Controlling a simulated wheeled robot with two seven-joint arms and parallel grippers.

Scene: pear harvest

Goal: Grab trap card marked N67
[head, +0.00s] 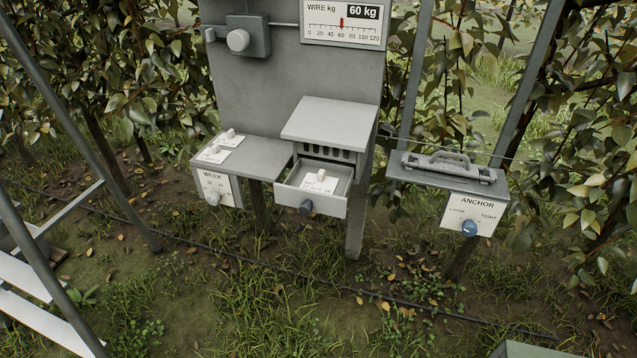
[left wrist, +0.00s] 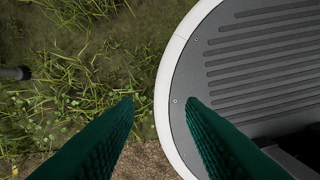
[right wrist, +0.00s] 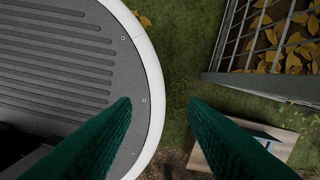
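A white card with a pale knob (head: 317,181) lies in an open grey drawer (head: 328,205) under a slotted box in the head view. Two more white cards, a far one (head: 228,139) and a near one (head: 212,155), lie on the left shelf, each with a pale knob. Their markings are too small to read, so I cannot tell which is N67. My left gripper (left wrist: 160,100) is open and empty above grass beside my base. My right gripper (right wrist: 160,100) is open and empty on the other side. Neither gripper shows in the head view.
A WEEK dial (head: 213,196) is below the left shelf. An ANCHOR knob (head: 469,228) is below the right shelf, which holds a grey handled tool (head: 447,164). A gauge (head: 343,22) reads 60 kg. A ladder (head: 50,215) stands left. A leaf-filled wire crate (right wrist: 270,45) is near my right gripper.

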